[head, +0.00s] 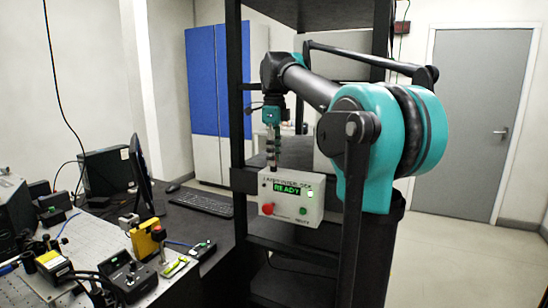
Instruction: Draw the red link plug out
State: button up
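A light grey interlock box (291,197) hangs at the front of the black rack, with a lit green READY display (287,188). A round red part (267,209) sits at its lower left and a green button (303,210) at its lower right. I cannot tell whether the red part is the link plug or a button; no other plug is clear on the box. My gripper (272,163) points down just above the box's top left and looks apart from the red part. Its fingers are too small and dark to tell open from shut.
The black rack post (237,110) and shelves stand close around the box. A bench (100,225) with optics and small boxes lies at the left, with a keyboard (203,204) behind. Open floor (450,250) lies at the right, before a grey door (482,120).

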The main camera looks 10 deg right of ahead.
jog(key=shift+f, duration=0.25)
grip_shut()
jog(key=shift+r, duration=0.25)
jog(key=shift+r, duration=1.35)
